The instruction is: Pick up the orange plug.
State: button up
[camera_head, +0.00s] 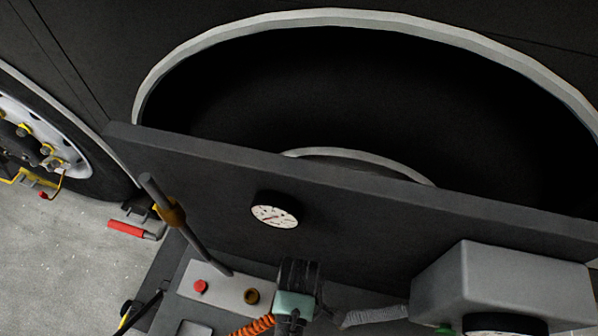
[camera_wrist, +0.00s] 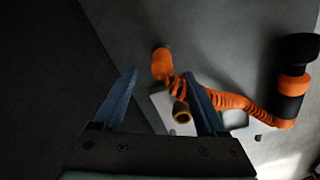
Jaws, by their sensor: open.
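In the wrist view an orange cylindrical piece, which looks like the orange plug (camera_wrist: 161,63), shows just beyond and between the fingertips, in front of a grey surface. An orange coiled cable (camera_wrist: 237,101) runs from near it behind the right finger towards the right. My gripper (camera_wrist: 161,79) is open, with two blue fingers and nothing held between them. I cannot tell how far the plug is from the fingertips. In the head view only a bit of the orange coil (camera_head: 252,327) shows at the bottom edge; the plug is not clearly seen there.
A black handle with an orange band (camera_wrist: 293,85) is at the wrist view's right. A pale control box (camera_head: 222,288) with a red button and brown knob, a rod lever (camera_head: 190,228), a gauge (camera_head: 275,210) and a grey box (camera_head: 500,285) surround the work area. A dark panel (camera_head: 350,190) stands behind.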

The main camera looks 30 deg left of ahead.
notch_tip(320, 180, down, 5)
jog(key=shift+s+d+b, duration=0.1)
jog(key=shift+s+b, duration=0.05)
jog(key=shift+b, duration=0.55)
grip_shut()
